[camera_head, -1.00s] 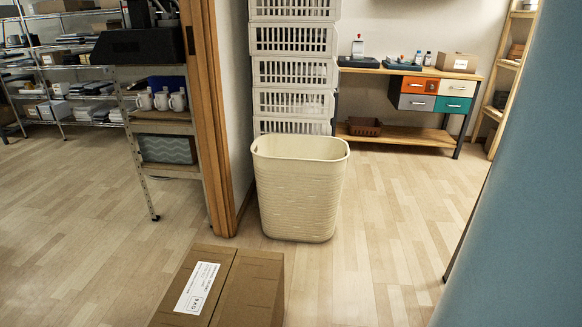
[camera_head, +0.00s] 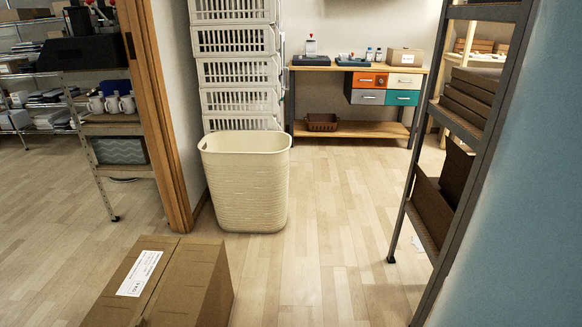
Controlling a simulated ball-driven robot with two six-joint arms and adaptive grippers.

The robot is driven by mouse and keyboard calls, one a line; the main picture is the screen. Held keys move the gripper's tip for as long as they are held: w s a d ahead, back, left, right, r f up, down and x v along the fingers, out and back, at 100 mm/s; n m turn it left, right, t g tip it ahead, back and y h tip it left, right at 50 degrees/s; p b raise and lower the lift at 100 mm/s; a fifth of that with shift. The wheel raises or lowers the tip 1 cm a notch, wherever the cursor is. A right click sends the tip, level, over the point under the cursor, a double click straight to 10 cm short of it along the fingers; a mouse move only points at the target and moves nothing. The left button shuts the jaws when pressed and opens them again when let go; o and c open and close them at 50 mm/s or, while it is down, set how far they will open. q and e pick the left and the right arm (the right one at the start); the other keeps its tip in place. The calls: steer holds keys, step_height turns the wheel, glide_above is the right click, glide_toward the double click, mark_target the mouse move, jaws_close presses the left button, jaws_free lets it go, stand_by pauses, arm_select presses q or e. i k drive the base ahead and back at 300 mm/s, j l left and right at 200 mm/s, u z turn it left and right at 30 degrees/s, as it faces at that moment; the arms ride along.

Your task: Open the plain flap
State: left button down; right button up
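A bench-mounted cabinet of coloured fronts hangs under the workbench (camera_head: 340,68) at the back. Its fronts are an orange one (camera_head: 361,80), a cream one (camera_head: 406,82), a grey one (camera_head: 366,97) and a teal one (camera_head: 403,98). All of them look closed. I cannot tell from here which is the plain flap; the cream front is the plainest in colour. Neither of my grippers is in view.
A cream bin (camera_head: 245,185) stands mid-floor before stacked crates (camera_head: 236,72). A cardboard box (camera_head: 190,285) is at lower left. A door frame (camera_head: 155,110) stands left, a metal shelf (camera_head: 470,130) right. Floor between bin and shelf is clear.

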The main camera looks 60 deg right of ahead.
mark_target(177, 300)
steer(key=k+z, duration=0.1)
steer(key=k, duration=0.35)
steer(key=k+l+z, duration=0.15)
steer(key=k, duration=0.35)
